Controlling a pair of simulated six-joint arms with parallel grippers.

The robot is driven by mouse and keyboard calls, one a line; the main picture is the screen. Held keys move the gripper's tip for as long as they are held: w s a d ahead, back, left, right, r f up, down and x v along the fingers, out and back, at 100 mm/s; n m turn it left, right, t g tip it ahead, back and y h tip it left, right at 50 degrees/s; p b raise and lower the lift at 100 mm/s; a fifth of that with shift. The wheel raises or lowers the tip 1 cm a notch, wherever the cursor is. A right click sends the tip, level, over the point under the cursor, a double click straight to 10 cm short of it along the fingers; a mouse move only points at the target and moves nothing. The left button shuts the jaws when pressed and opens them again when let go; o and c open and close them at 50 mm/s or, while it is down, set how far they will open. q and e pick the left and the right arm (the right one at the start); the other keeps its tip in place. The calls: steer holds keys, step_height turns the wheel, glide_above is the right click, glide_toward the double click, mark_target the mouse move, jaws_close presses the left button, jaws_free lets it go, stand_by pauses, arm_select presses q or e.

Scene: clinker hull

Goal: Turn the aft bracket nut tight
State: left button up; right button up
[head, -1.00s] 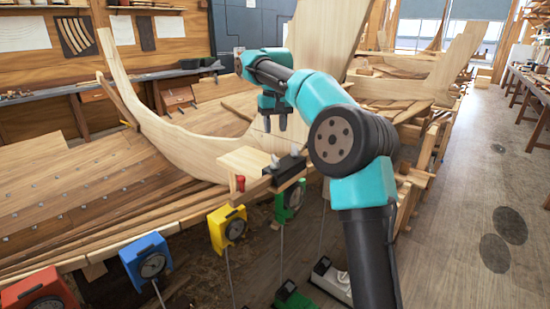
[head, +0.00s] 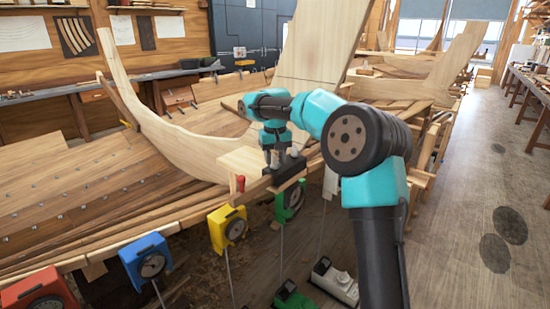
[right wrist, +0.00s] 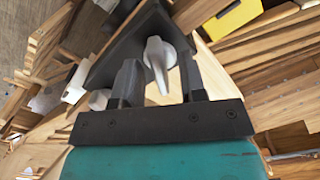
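A black bracket (head: 285,174) sits on the edge of the wooden hull, beside a pale wood block (head: 240,160). It carries two grey wing nuts. My right gripper (head: 279,160) points down over the bracket. In the right wrist view, its two dark fingers (right wrist: 160,84) stand open on either side of one wing nut (right wrist: 160,58), with a gap on each side. This appears to be the left nut in the head view. The other nut (right wrist: 97,99) lies outside the left finger. Which nut is aft is not marked. My left gripper is not in view.
Yellow (head: 227,228), blue (head: 146,256), red (head: 39,291) and green (head: 291,199) dial boxes line the hull's near edge. The curved wooden stem (head: 165,140) rises behind. Open floor lies at right.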

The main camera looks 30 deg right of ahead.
jaws_close()
steer(key=shift+m, duration=0.5)
steer(key=m, duration=0.3)
steer(key=shift+m, duration=2.4)
jaws_free()
